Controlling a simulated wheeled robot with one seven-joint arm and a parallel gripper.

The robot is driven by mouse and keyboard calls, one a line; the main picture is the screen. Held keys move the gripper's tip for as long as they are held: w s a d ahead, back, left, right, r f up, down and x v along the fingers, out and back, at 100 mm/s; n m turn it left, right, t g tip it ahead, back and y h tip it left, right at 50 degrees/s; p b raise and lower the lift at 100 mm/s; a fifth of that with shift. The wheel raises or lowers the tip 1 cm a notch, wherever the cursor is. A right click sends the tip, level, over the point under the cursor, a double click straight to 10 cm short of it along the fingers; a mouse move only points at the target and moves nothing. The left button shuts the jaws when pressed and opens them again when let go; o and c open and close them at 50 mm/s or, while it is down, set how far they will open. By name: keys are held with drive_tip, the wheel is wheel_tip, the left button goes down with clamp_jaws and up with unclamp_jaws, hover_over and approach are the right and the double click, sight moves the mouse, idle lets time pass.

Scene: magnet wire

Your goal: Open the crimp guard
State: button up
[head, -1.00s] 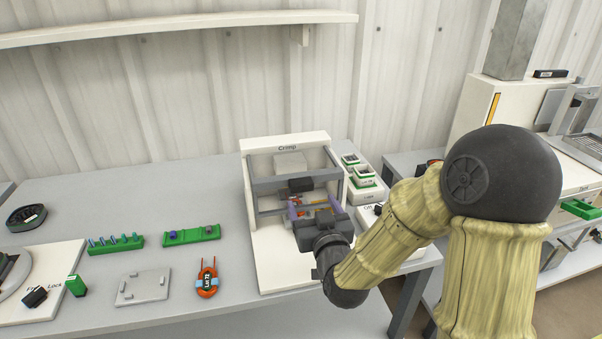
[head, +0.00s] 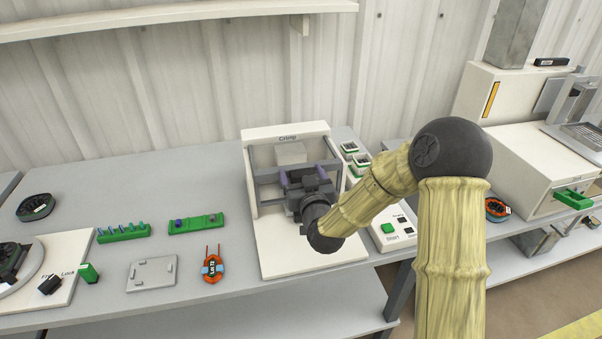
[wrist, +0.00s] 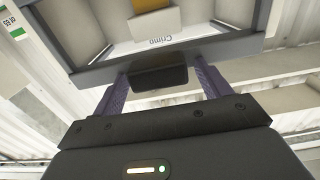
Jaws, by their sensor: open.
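The crimp machine (head: 252,150) is a white frame labelled "Crimp" on the bench, with a white base plate (head: 285,262) in front. Its guard is a grey-framed panel (wrist: 240,66) across the front opening; it also shows in the head view (head: 266,174). A dark block, the guard's handle (wrist: 160,78), sits on the lower bar in the wrist view. My gripper (head: 307,178) is at the guard. In the wrist view its two purple fingers (wrist: 160,82) are open, one on each side of the handle. I cannot tell whether they touch it. My wrist hides part of the guard.
A green Start button (head: 387,228) is on a panel right of the machine. A shelf (head: 180,20) runs along the wall.

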drive_tip(key=shift+w+a, duration=0.1)
drive_tip(key=shift+w, duration=0.1)
drive_tip(key=shift+c, duration=0.3)
drive_tip(key=c, duration=1.3)
drive_tip(key=shift+r, duration=0.1)
drive_tip(key=shift+r, duration=0.1)
